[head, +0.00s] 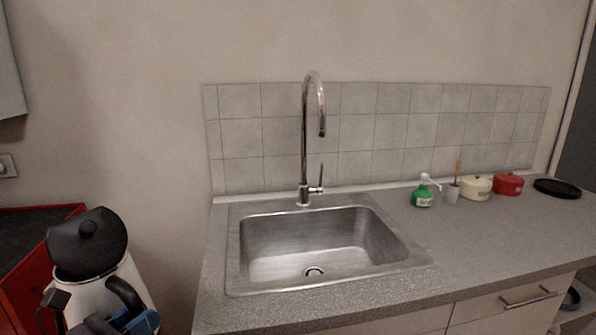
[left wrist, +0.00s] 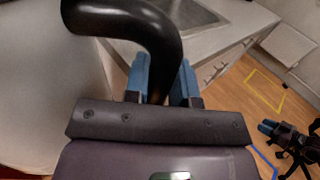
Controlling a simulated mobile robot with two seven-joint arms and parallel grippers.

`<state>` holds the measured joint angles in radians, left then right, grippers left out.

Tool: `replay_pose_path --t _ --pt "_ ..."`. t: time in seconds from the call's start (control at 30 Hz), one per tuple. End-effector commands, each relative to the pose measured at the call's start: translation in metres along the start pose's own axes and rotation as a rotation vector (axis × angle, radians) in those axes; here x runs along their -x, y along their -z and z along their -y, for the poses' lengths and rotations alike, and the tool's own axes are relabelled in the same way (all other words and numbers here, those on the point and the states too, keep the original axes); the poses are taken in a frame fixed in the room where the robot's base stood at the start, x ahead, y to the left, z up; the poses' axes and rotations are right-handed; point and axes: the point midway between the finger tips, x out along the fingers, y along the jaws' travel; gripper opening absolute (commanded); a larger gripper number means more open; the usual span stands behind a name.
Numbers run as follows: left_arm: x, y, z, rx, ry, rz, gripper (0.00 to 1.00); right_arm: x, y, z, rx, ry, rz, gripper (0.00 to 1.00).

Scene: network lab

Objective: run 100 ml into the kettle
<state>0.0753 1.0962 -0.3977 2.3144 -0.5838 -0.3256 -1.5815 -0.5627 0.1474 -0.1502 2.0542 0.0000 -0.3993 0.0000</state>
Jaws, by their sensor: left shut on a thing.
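The white kettle (head: 98,292) with a black lid and black handle shows at the lower left of the head view, left of the counter. My left gripper (head: 143,321) is shut on its handle; in the left wrist view the blue fingers (left wrist: 163,85) sit on both sides of the black handle (left wrist: 150,30). The kettle's base is out of frame. The chrome tap (head: 305,140) stands behind the steel sink (head: 320,245), its spout curving down over the basin. Its side lever (head: 319,186) points up. No water stream shows. My right gripper (left wrist: 268,128) shows at the right of the left wrist view, its opening unclear.
The sink basin is empty, with a drain (head: 314,271). A green soap bottle (head: 423,195), a brush holder (head: 453,194), a cream pot (head: 476,187), a red pot (head: 508,184) and a black plate (head: 557,188) stand right of it. A red-edged unit (head: 18,270) stands at left.

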Motion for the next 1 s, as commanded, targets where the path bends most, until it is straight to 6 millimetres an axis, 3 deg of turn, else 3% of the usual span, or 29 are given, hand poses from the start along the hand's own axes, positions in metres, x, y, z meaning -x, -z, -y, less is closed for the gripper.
replay_pose_path --t 0.3,0.57,0.83,1.0 --pt "0.021 0.037 -0.035 -0.002 -0.208 0.017 0.0 0.005 -0.007 -0.001 -0.002 -0.003 0.015 0.37" --pt "0.037 0.059 -0.053 -0.005 -0.309 0.024 0.0 0.005 -0.007 -0.001 -0.003 -0.003 0.015 0.37" --pt "0.048 0.073 -0.063 -0.006 -0.365 0.028 0.0 0.002 -0.002 0.0 -0.001 -0.001 0.004 0.37" --pt "0.041 0.076 -0.051 -0.005 -0.378 0.03 0.0 0.0 0.002 0.0 -0.002 0.0 -0.003 0.37"
